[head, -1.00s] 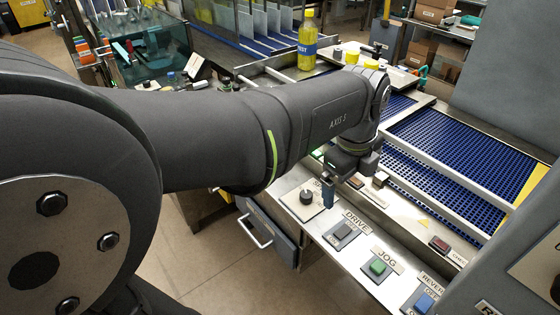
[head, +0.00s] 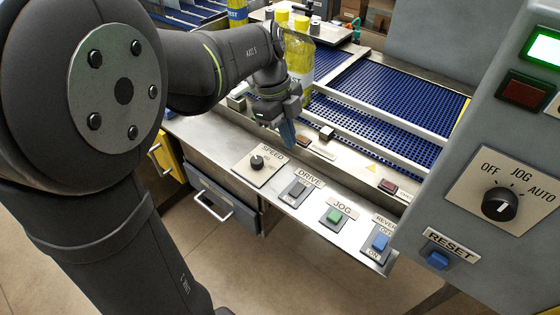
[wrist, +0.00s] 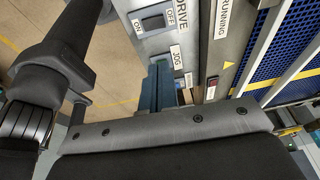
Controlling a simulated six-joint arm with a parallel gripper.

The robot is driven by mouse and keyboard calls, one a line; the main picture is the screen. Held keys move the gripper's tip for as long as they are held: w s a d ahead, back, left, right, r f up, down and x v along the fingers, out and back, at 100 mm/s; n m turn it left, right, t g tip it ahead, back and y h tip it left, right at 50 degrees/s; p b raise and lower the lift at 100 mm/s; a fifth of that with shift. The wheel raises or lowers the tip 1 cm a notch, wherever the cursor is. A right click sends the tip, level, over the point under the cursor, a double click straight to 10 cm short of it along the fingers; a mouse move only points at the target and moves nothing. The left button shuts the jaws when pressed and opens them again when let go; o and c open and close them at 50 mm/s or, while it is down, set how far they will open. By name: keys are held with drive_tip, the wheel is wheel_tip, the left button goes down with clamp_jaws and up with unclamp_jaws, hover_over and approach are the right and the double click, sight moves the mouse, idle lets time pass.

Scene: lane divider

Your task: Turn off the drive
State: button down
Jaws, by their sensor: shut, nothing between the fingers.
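The drive switch (head: 297,190) is a dark grey rocker on the sloped front panel (head: 270,188), below its DRIVE label. ON is marked at its near end. In the wrist view the drive switch (wrist: 152,22) is near the top, with OFF on its right and ON on its left. I cannot tell which end is pressed in. My gripper (head: 288,134) is shut and empty, pointing down above the back of the panel, beyond the drive switch and apart from it. In the wrist view my gripper (wrist: 160,88) is beside the JOG label, below the drive switch.
A speed knob (head: 257,162) is left of the drive switch; a green jog button (head: 334,215) and blue reverse switch (head: 380,242) are to the right. A control box with a selector knob (head: 500,204), blue reset button (head: 438,260) and lit green lamp (head: 545,46) stands at right.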

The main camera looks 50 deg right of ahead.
hover_over(301, 187)
drive_tip(key=f, duration=0.8)
drive_tip(key=w+f, duration=0.1)
drive_tip(key=f, duration=0.3)
drive_tip(key=shift+a, duration=0.2)
drive_tip(key=shift+d+f, duration=0.1)
drive_tip(key=shift+f, duration=0.7)
drive_tip(key=shift+f, duration=0.1)
